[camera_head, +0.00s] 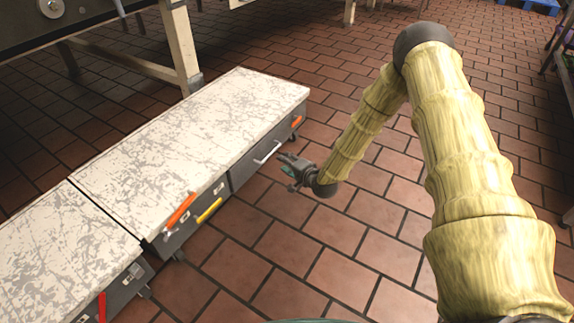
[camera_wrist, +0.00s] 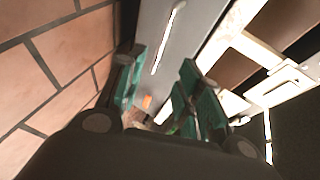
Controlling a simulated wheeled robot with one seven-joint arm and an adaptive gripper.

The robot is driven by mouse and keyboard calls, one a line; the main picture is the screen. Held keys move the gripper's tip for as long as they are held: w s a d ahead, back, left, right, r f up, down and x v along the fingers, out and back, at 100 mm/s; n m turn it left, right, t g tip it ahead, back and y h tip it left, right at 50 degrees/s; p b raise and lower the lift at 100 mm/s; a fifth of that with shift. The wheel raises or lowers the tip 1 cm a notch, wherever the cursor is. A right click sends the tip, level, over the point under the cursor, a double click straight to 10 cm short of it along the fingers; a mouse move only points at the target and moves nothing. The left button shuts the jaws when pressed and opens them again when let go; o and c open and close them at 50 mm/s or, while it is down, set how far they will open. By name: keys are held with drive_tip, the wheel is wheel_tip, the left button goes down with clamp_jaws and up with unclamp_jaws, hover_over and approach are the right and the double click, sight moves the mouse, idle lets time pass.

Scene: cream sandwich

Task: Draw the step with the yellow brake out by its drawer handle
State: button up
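The step with the yellow brake (camera_head: 209,210) has a scuffed white top (camera_head: 190,130) and a dark grey front, and stands on small wheels. Its silver drawer handle (camera_head: 267,152) is on the front face; a pale bar, apparently this handle, shows in the wrist view (camera_wrist: 168,38). The drawer appears flush with the front. My gripper (camera_head: 288,168) is to the right of the handle, pointing at the front face, apart from it. In the wrist view its green-padded fingers (camera_wrist: 160,82) are spread with nothing held between them.
An orange lever (camera_head: 180,210) is at the step's near end, another orange part (camera_head: 296,121) at the far end. A second white-topped step (camera_head: 50,255) with a red lever (camera_head: 102,306) adjoins at lower left. A table leg (camera_head: 181,45) stands behind. Tiled floor (camera_head: 330,265) before the steps is free.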

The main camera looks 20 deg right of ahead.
sight(272, 153)
drive_tip(key=shift+w+f, duration=0.1)
drive_tip(key=shift+b+x, duration=2.7)
drive_tip(key=shift+x, duration=2.6)
drive_tip(key=shift+a, duration=0.1)
clamp_jaws()
